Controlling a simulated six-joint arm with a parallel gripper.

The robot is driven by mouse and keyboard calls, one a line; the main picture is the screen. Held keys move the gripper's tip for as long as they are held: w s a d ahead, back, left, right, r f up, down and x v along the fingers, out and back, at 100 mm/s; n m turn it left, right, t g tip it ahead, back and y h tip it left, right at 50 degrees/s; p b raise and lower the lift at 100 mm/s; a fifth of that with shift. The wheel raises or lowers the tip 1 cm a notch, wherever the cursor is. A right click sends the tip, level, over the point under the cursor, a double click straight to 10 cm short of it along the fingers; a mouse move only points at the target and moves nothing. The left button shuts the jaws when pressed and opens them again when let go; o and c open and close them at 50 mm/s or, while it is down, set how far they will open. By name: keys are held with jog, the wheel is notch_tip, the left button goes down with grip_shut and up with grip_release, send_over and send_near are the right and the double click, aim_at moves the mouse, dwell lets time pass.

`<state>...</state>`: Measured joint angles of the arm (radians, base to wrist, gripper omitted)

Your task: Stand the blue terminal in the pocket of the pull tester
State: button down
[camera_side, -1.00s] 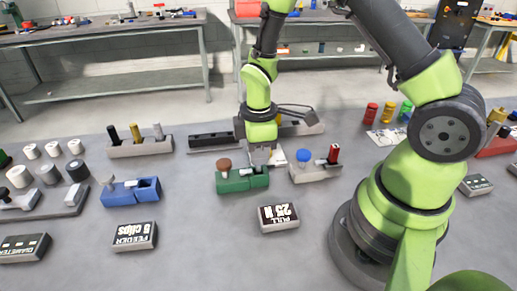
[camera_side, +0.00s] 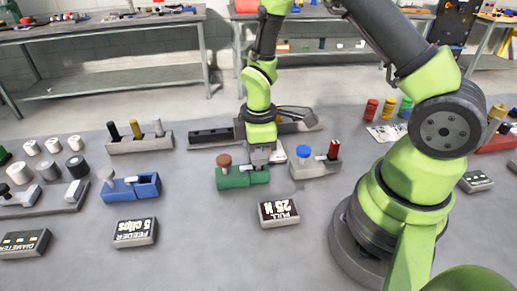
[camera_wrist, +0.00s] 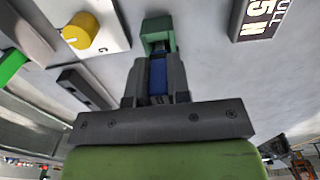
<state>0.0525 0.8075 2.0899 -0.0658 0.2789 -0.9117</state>
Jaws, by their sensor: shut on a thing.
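The pull tester is the green block (camera_side: 232,180) behind the "PULL 25 N" sign, with a brown knob at its left end. My gripper (camera_side: 262,163) is above the tester's right end, pointing down. In the wrist view its fingers (camera_wrist: 156,82) are shut on the blue terminal (camera_wrist: 158,75). The terminal's far end lies in line with the green tester part (camera_wrist: 157,33) and close to it. I cannot tell whether it has entered the pocket. The fingers hide the terminal in the side view.
The "PULL 25 N" sign (camera_side: 278,211) lies in front. A grey fixture (camera_side: 316,168) with a blue knob and red post stands close on the right. A blue fixture (camera_side: 131,189) is at left. A yellow knob (camera_wrist: 80,30) shows beside the gripper in the wrist view.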

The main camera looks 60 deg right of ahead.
jog(key=shift+f, duration=0.25)
dwell(0.5)
jog(key=c, duration=0.5)
grip_release()
dwell(0.4)
jog(key=shift+r, duration=3.5)
